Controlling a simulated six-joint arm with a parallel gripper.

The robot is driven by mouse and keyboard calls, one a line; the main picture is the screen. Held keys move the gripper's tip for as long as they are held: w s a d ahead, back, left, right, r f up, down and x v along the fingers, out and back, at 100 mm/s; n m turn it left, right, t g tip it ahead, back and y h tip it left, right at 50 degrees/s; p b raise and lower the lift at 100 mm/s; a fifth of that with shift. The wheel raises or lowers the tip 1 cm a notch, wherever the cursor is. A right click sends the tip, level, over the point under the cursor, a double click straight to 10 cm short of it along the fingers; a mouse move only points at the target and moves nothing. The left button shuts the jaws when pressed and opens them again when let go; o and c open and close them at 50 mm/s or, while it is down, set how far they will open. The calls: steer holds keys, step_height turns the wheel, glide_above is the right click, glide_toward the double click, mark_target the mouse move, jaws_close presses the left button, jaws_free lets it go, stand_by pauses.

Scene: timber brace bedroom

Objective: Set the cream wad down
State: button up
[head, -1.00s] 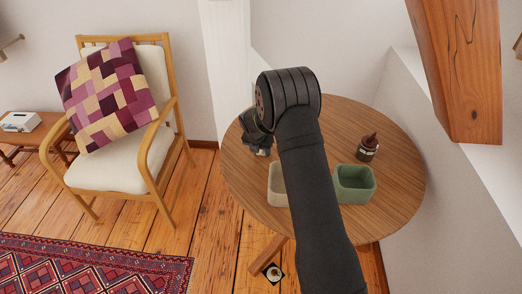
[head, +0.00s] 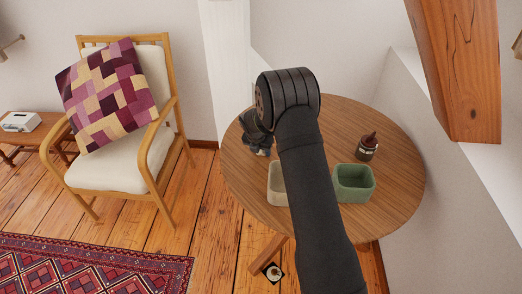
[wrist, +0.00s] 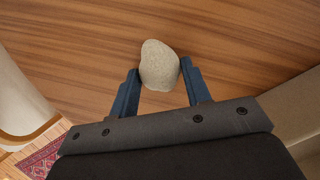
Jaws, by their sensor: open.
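The cream wad (wrist: 159,65), a pale rounded speckled lump, shows in the wrist view against the wooden table top (wrist: 80,50). My gripper (wrist: 160,70) is open, with one blue finger on each side of the wad's lower part. The fingertips are very close to its sides; whether they touch it I cannot tell. The wad looks to be at the table surface, though its underside is hidden. In the head view my gripper (head: 258,146) is low over the left part of the round table (head: 320,112), partly behind my wrist, and the wad is hidden.
A cream bin (head: 277,186), partly behind my arm, and a green bin (head: 353,184) stand near the table's front. A cushioned armchair (head: 115,165) is left of the table. A timber brace (head: 458,70) slants at upper right.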

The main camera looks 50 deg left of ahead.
steer(key=shift+o, duration=0.2)
steer(key=shift+s+f, duration=0.1)
steer(key=v, duration=1.2)
steer(key=shift+r, duration=0.3)
steer(key=shift+f, duration=0.1)
steer(key=x, duration=1.1)
steer(key=shift+w+a+f, duration=0.1)
steer(key=shift+w+f, duration=0.15)
steer(key=shift+f, duration=0.35)
